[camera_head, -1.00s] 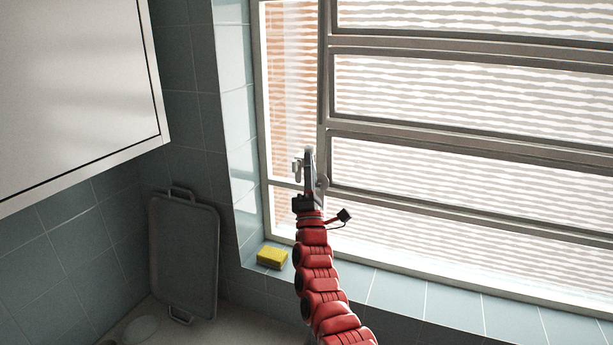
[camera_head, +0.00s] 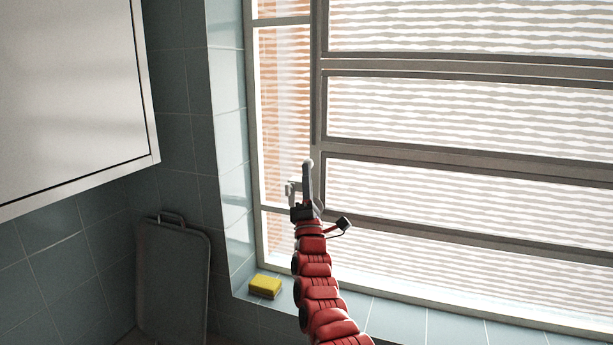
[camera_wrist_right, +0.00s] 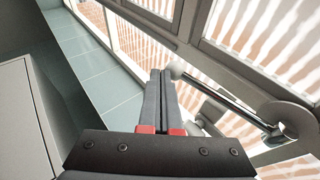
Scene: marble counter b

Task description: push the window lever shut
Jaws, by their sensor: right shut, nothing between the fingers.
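The window lever is a grey metal rod with a ball at its free end (camera_head: 308,163). In the right wrist view the lever's rod (camera_wrist_right: 225,95) slants from the ball down to a round pivot disc at the right. My right gripper (camera_head: 307,184) is at the lever in the head view, and its fingers hide part of the rod. In the right wrist view the right gripper (camera_wrist_right: 160,74) is shut and empty, with its fingertips close beside the ball, on its left. I cannot tell whether they touch. My left gripper is not in view.
The window (camera_head: 440,115) has several wide horizontal panes in dark frames. A small grey fitting (camera_head: 291,190) is left of the fingers. A yellow sponge (camera_head: 265,286) lies on the tiled sill (camera_head: 400,318). A white cabinet (camera_head: 70,90) hangs at left, above a dark tray (camera_head: 172,280).

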